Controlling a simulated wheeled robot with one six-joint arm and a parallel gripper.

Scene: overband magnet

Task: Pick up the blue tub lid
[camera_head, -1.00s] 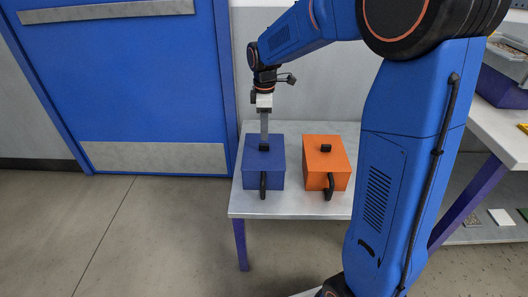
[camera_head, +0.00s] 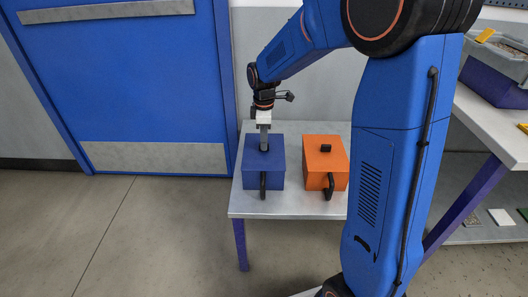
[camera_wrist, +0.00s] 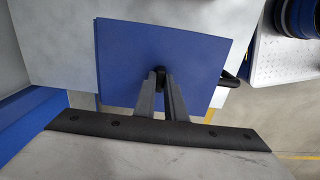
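The blue tub (camera_head: 263,175) stands on a small pale table, its blue lid (camera_head: 251,146) in place on top. The lid also fills the middle of the wrist view (camera_wrist: 125,45). A black knob (camera_wrist: 160,72) stands at the lid's middle. My gripper (camera_head: 264,149) points straight down at the knob and hides most of it in the head view. In the wrist view my two fingertips (camera_wrist: 161,76) are close together at the knob, with the knob showing between them. I cannot tell whether they press on it.
An orange tub (camera_head: 323,165) with a black knob and front handle stands just right of the blue one on the small table (camera_head: 300,207). A blue door (camera_head: 130,80) is at the left. A workbench (camera_head: 495,125) with a bin is at the right.

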